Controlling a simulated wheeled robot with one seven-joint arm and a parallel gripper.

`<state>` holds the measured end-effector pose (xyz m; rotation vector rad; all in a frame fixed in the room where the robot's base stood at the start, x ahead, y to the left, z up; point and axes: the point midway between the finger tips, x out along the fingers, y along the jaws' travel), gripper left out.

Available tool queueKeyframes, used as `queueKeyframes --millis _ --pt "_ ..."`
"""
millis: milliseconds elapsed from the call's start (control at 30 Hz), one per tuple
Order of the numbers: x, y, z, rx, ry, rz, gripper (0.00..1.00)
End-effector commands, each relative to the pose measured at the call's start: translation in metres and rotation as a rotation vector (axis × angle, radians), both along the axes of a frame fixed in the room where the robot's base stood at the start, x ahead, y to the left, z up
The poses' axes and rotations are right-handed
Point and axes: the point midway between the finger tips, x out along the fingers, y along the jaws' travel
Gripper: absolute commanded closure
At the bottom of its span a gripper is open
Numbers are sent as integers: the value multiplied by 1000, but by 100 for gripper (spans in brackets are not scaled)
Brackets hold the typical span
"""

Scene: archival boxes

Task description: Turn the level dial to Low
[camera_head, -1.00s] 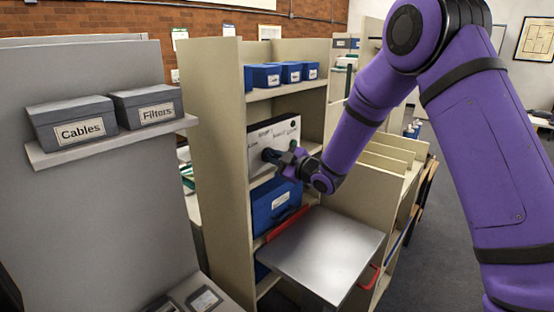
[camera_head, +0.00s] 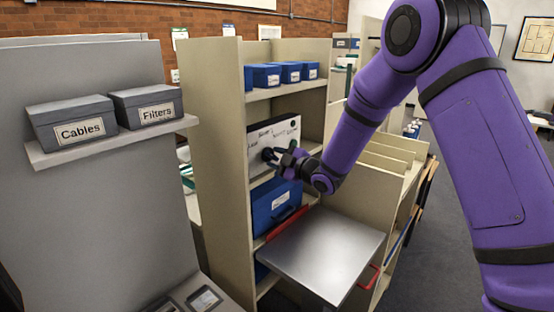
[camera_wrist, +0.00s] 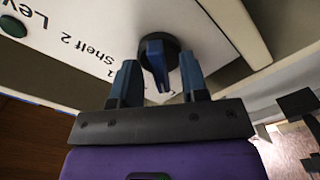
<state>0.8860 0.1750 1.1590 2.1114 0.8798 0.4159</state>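The level dial (camera_wrist: 154,62) is a round black knob with a blue grip bar, on a white panel (camera_wrist: 95,45). My gripper (camera_wrist: 159,80) is open, with one finger on each side of the blue bar and visible gaps between. In the head view my gripper (camera_head: 281,158) is at the front of the white panel (camera_head: 284,131) and partly covers the dial (camera_head: 267,154). The small position labels are too blurred to read.
The panel sits in a beige shelf unit (camera_head: 215,130). Blue boxes (camera_head: 266,76) stand above, and a larger blue box (camera_head: 275,204) is below. A metal tray (camera_head: 322,252) juts out under my arm. Grey boxes "Cables" (camera_head: 78,130) and "Filters" (camera_head: 156,113) are left.

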Motion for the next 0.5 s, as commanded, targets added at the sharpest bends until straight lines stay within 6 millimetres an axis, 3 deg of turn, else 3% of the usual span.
queueKeyframes --millis 267,500 --pt "-1 -1 1 1 -1 0 60" --pt "-22 -23 1 2 1 -3 60"
